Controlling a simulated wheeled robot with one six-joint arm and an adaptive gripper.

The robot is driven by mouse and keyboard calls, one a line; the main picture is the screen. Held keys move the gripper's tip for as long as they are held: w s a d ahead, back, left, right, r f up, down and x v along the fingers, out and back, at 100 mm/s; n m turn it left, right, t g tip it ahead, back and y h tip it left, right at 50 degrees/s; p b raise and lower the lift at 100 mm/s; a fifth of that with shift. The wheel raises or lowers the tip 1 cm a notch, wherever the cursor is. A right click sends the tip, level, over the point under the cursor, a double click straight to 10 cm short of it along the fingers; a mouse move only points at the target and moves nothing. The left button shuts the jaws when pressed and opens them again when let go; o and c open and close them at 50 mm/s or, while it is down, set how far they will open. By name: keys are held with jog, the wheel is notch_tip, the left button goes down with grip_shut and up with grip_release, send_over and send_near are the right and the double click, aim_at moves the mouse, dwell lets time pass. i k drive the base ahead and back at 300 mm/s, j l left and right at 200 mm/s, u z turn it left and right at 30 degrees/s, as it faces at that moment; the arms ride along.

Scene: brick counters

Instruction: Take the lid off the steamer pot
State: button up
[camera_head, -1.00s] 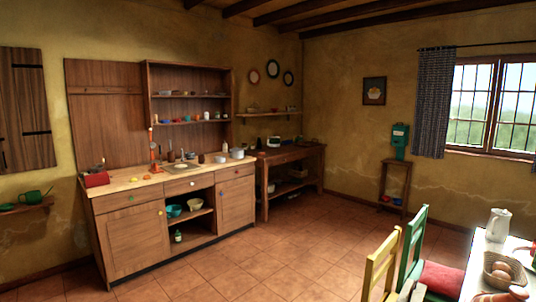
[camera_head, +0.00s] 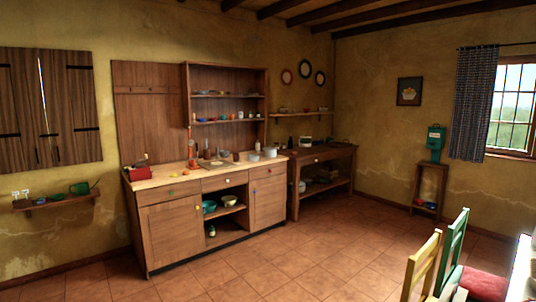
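No pot is clearly recognisable as the steamer pot at this distance. Two small pale pots stand at the right end of the wooden counter (camera_head: 165,186): one pale pot (camera_head: 254,157) and another pale pot (camera_head: 270,152) beside it. Whether either has a lid on is too small to tell. A green pot-like vessel (camera_head: 80,188) sits on the small wall shelf (camera_head: 55,203) at the left. My gripper is not in view.
A red box (camera_head: 139,173) and an orange upright item (camera_head: 191,150) are on the counter. A darker side table (camera_head: 322,152) stands right of it. Yellow (camera_head: 422,265) and green (camera_head: 455,245) chairs and a table edge fill the lower right. The tiled floor (camera_head: 270,265) before the counter is open.

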aim_at(266, 153)
jog(key=i+u, duration=0.25)
jog(key=i, duration=4.3)
